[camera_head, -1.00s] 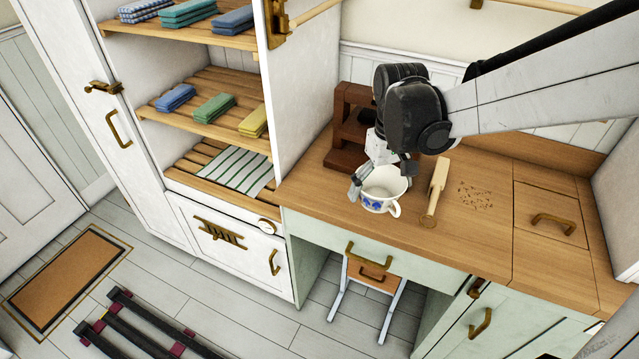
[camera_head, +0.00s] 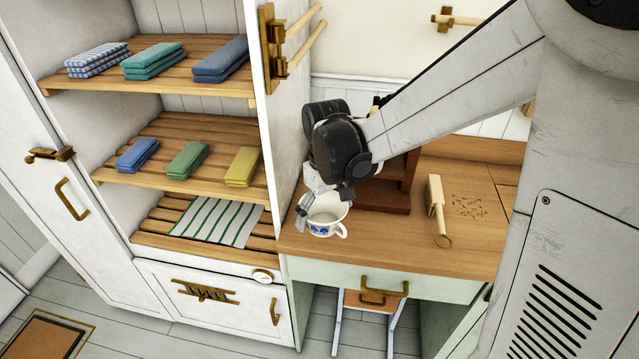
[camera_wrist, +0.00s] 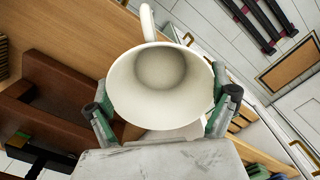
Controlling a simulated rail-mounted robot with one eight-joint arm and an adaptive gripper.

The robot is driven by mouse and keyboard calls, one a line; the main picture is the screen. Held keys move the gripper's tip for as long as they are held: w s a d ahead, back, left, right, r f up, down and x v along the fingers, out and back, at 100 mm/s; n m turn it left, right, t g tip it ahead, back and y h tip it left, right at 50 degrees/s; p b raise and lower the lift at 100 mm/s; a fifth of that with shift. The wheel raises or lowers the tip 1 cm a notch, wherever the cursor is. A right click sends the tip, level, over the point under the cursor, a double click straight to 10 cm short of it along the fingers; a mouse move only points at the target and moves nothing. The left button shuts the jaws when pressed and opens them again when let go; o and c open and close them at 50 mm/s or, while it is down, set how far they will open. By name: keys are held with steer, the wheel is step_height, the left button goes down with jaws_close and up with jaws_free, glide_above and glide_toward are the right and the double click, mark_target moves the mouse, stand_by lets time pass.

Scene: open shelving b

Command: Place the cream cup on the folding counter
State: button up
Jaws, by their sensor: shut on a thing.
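The cream cup (camera_head: 326,219) has a blue pattern low on its side and a handle at right in the head view. My gripper (camera_head: 322,204) is shut on it, with one finger on each side. In the wrist view, the cup (camera_wrist: 158,85) faces the camera with its mouth open and empty, between the fingers of my gripper (camera_wrist: 160,112). The cup is over the left end of a wooden counter (camera_head: 400,248); whether its base touches the top is unclear. I cannot tell which surface is the folding counter.
A dark brown wooden stand (camera_head: 388,196) is close behind the cup. A wooden tool (camera_head: 436,200) lies to the right. Tall open shelves (camera_head: 175,205) with folded cloths stand at left, their side panel (camera_head: 289,130) close to my gripper.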

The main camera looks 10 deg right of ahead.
steer(key=w+d+f, duration=0.1)
steer(key=d, duration=0.1)
steer(key=w+d+f, duration=0.3)
steer(key=shift+w+d+f+p, duration=0.1)
steer(key=shift+d+p, duration=0.2)
steer(key=shift+p, duration=0.05)
steer(key=shift+f, duration=2)
steer(key=shift+f, duration=0.15)
steer(key=o, duration=1.1)
